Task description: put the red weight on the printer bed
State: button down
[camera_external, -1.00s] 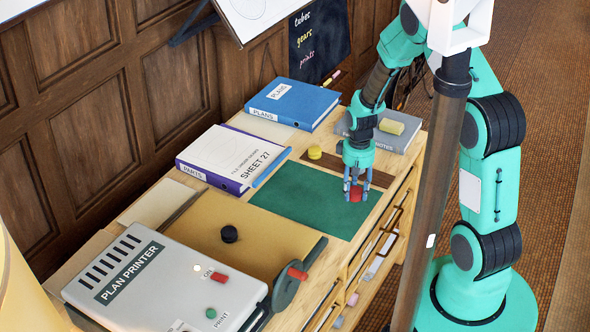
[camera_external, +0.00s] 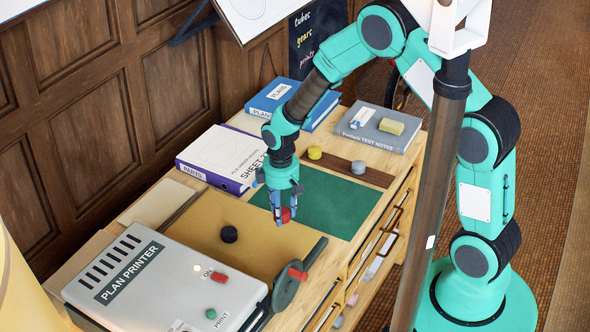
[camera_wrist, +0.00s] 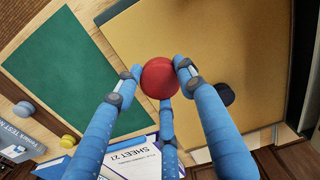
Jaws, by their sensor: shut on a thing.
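The red weight (camera_external: 288,214) is a small round piece held between the blue fingers of my gripper (camera_external: 284,208). In the wrist view the red weight (camera_wrist: 158,77) sits between the fingertips of my gripper (camera_wrist: 155,85), which is shut on it. The printer bed (camera_external: 265,258) is the tan board beside the grey plan printer (camera_external: 160,285). My gripper is over the border between the green mat (camera_external: 325,205) and the bed. The height of the weight above the surface is hard to tell. A black weight (camera_external: 229,234) lies on the bed, also seen in the wrist view (camera_wrist: 224,94).
A dark lever with a red knob (camera_external: 297,274) stands at the bed's front right. A white binder (camera_external: 220,158) and blue binder (camera_external: 285,98) lie behind. A yellow weight (camera_external: 315,152) and grey weight (camera_external: 358,167) sit on a brown strip.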

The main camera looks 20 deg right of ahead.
jog(key=s+a+r+n, duration=0.2)
jog(key=s+a+n, duration=0.2)
jog(key=s+a, duration=0.5)
jog(key=a, duration=0.2)
jog(key=shift+a+r+n, duration=0.3)
jog(key=shift+a, duration=0.05)
jog(key=shift+f, duration=0.1)
jog(key=b, duration=0.1)
send_over(252, 265)
jog(key=shift+a+f, duration=0.1)
jog(key=shift+f, duration=2.9)
jog(key=shift+f, duration=1.9)
jog(key=shift+f+b, duration=0.2)
jog(key=shift+b, duration=0.15)
jog(key=c, duration=1.1)
grip_release()
